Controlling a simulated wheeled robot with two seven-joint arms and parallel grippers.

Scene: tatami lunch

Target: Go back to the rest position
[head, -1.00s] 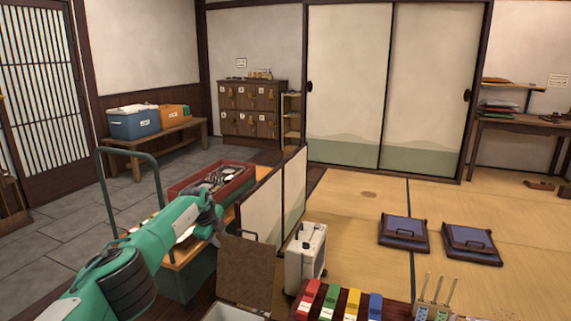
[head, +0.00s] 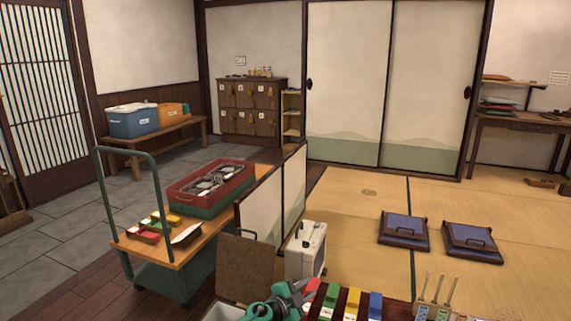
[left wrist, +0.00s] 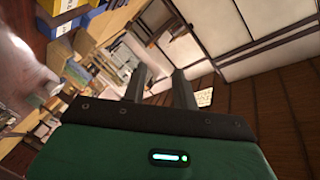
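My left gripper (head: 297,292) is low at the bottom middle of the head view, partly cut off by the frame edge, close to the coloured boxes. In the left wrist view my left gripper (left wrist: 159,72) shows two dark fingers apart, with nothing held between them. My right gripper is not in view.
Red, green, yellow and blue boxes (head: 353,302) stand at the bottom, right of my left gripper. A white case (head: 305,253) and a brown board (head: 243,268) are just behind it. A cart (head: 215,237) with a red-rimmed crate (head: 208,200) stands left. The tatami floor (head: 350,240) is largely clear.

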